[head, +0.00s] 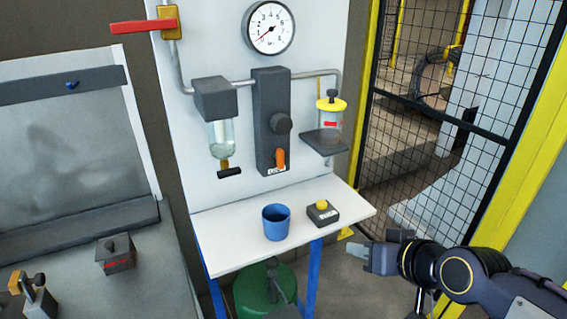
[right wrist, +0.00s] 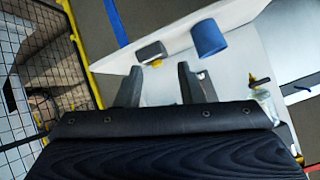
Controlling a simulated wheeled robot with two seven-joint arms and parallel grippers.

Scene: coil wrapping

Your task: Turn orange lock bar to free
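The orange lock bar (head: 281,158) sits low on the front of the dark grey regulator block (head: 266,100), below its round knob (head: 281,124), and stands roughly upright. A small white label (head: 273,171) is just under it. My right gripper (head: 369,258) is in front of the shelf's right corner, well below and right of the bar, touching nothing. In the right wrist view its two fingers (right wrist: 160,72) are apart with nothing between them. I cannot make out the orange bar in that view. My left gripper does not show.
A white shelf (head: 237,252) holds a blue cup (head: 276,222) and a box with a yellow button (head: 322,212). A clear bowl (head: 222,135) and a yellow-topped unit (head: 331,110) flank the block. A mesh fence (head: 400,130) stands right; a green drum (head: 255,295) is below.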

